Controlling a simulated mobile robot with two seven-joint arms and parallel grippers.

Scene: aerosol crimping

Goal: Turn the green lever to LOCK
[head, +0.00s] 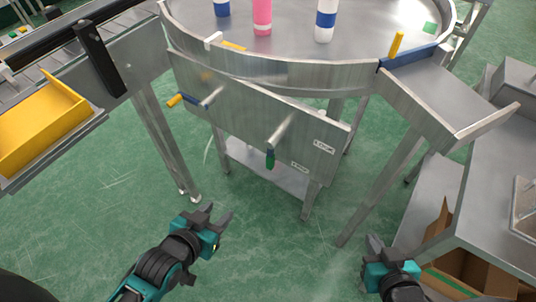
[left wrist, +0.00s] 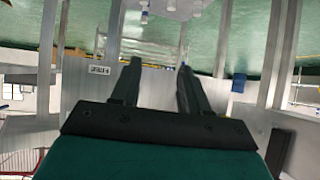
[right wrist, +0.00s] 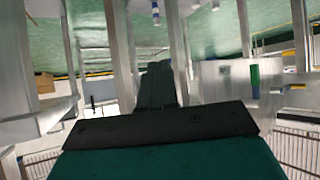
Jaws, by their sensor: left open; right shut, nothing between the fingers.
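The green lever (head: 270,159) hangs on the front of a grey metal panel (head: 235,115) under the round table. Its grey shaft comes out of the panel and its green grip points down. The LOCK label (head: 324,146) is to the right of the lever, with a second, hard-to-read label (head: 299,167) below it. My left gripper (head: 222,217) is open and empty, below and left of the lever, apart from it. My right gripper (head: 378,245) is shut and empty, below and right of it. The green grip also shows in the right wrist view (right wrist: 254,80), right of the shut fingers (right wrist: 157,85).
A yellow-tipped lever (head: 174,100) sits on the panel's left. Pink (head: 262,18) and blue-white (head: 325,20) cans stand on the round table (head: 280,72). A yellow tray (head: 40,125) is at left, a cardboard box (head: 438,225) at lower right. Table legs flank the panel; floor before it is clear.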

